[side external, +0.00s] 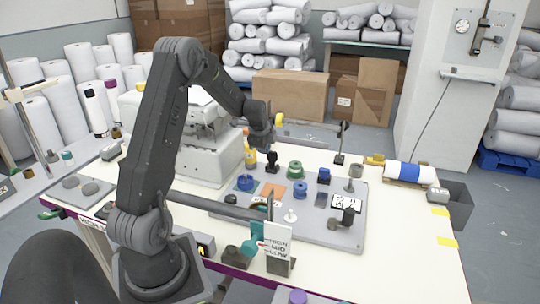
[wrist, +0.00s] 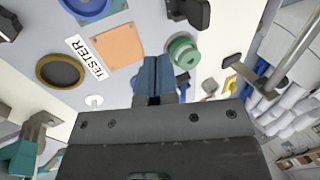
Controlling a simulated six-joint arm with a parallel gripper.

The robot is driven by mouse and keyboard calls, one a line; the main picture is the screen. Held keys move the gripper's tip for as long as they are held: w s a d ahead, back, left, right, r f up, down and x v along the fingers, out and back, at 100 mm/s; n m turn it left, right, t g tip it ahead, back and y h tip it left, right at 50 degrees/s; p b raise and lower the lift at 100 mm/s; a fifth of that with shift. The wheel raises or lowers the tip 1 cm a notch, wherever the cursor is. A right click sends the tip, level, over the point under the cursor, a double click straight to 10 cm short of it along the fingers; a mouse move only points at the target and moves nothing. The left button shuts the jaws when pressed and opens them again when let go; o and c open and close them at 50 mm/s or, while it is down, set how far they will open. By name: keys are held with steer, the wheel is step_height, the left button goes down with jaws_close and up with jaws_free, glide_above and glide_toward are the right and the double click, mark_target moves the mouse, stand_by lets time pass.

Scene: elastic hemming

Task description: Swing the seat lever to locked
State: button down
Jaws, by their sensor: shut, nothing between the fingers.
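My gripper (side external: 264,146) hangs over the back part of the grey board (side external: 325,232). In the wrist view its two blue-grey fingers (wrist: 157,75) are pressed together with nothing between them. A black upright piece (side external: 272,162) stands on the board just below the gripper. A dark piece also shows beyond the fingertips in the wrist view (wrist: 190,10), and it looks apart from them. A green ringed part (side external: 295,170) stands to its right, and it shows right of the fingers in the wrist view (wrist: 183,50). I cannot tell which piece is the seat lever or how it is set.
A card stand (side external: 278,248) is at the front. A white machine (side external: 205,150) stands behind.

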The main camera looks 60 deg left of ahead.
mark_target(272, 152)
steer(key=x, duration=0.7)
steer(key=shift+w+a+r, duration=0.1)
steer(key=shift+w+a, duration=1.25)
steer(key=shift+w+a+r, duration=0.2)
steer(key=shift+w+a, duration=0.1)
steer(key=shift+w+a+r, duration=0.1)
steer(key=shift+w+a, duration=1.1)
